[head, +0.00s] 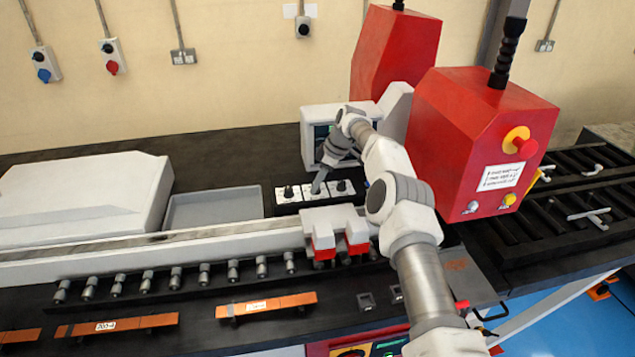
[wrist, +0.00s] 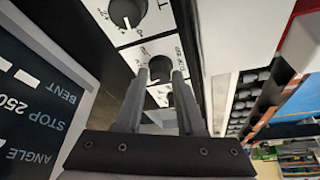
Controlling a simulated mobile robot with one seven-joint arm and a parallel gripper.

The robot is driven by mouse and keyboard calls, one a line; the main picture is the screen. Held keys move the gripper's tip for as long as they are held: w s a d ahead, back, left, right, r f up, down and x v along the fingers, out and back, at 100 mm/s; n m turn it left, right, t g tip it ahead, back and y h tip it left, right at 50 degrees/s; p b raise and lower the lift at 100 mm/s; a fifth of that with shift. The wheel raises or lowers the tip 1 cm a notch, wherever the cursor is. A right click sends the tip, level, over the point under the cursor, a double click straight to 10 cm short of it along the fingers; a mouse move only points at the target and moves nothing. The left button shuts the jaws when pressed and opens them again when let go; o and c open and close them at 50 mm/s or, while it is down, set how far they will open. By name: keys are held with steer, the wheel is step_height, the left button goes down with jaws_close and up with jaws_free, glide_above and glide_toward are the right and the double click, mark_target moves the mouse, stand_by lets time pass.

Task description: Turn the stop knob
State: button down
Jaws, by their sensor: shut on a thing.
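A row of three black knobs on white plates sits on a dark panel in front of a small display box. My gripper (head: 318,184) reaches down to the middle knob's plate (head: 314,194). In the wrist view my gripper (wrist: 160,74) has its two grey fingers on either side of the middle knob (wrist: 160,66), shut on it. One outer knob (wrist: 127,11) stands clear above, and the other (wrist: 170,99) shows between the fingers. The plate lettering is too small to read surely. The display (wrist: 40,110) shows "ANGLE", "STOP 250" and "BENT".
A red housing (head: 470,140) with a red-and-yellow emergency button stands right of my arm. White blocks with red ends (head: 335,232) sit just in front of the knobs. A grey tray (head: 213,208) lies to the left.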

steer(key=shift+f, duration=0.1)
steer(key=c, duration=0.5)
jaws_free()
steer(key=shift+p+v, duration=0.4)
steer(key=shift+v, duration=8.3)
steer(key=shift+s+d, duration=0.1)
steer(key=shift+d, duration=0.05)
